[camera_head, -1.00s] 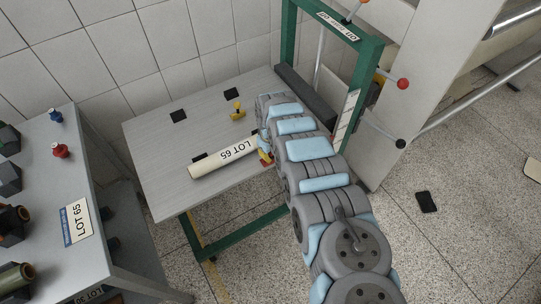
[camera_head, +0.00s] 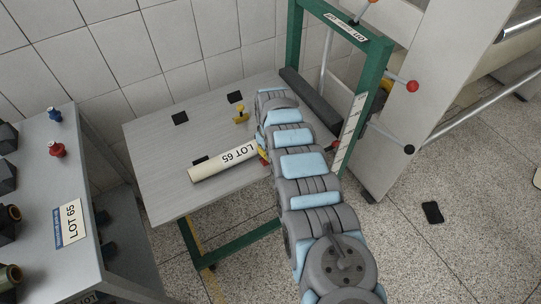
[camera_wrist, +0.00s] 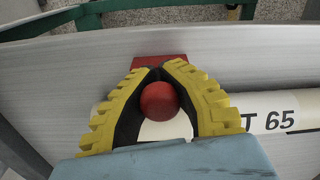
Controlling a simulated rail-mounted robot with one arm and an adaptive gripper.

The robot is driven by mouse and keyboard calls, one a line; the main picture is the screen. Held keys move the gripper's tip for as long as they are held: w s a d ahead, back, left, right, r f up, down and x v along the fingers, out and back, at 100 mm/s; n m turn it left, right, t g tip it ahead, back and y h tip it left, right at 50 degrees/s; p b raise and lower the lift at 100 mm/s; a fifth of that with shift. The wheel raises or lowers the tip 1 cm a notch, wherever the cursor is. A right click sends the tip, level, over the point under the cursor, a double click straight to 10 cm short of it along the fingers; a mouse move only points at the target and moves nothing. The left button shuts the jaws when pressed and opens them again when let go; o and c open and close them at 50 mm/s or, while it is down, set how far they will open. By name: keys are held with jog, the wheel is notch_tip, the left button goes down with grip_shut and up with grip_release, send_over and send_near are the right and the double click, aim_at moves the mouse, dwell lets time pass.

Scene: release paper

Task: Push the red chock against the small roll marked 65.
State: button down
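The small roll marked LOT 65 (camera_head: 222,162) is cream-white and lies on the grey table. In the wrist view the roll (camera_wrist: 275,112) runs across the picture, with its "T 65" marking at right. My gripper (camera_wrist: 160,72) has yellow ribbed fingers with their tips together around a red ball knob (camera_wrist: 160,101). A red block, the chock's body (camera_wrist: 150,62), shows just past the fingertips, along the roll's far side in this view. The fingers hide whether chock and roll touch. In the head view my gripper (camera_head: 262,153) is at the roll's right end, mostly behind my arm.
A yellow chock (camera_head: 241,116) stands at the back of the table, near black squares (camera_head: 180,118) lying flat. A dark bar (camera_head: 310,100) and a green frame (camera_head: 295,40) border the right side. A left bench (camera_head: 85,190) holds blue and red knobbed pieces.

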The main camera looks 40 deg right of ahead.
jog(key=c, duration=1)
grip_release()
jog(key=shift+r, duration=0.2)
jog(key=shift+r, duration=5.85)
jog(key=shift+c, duration=0.3)
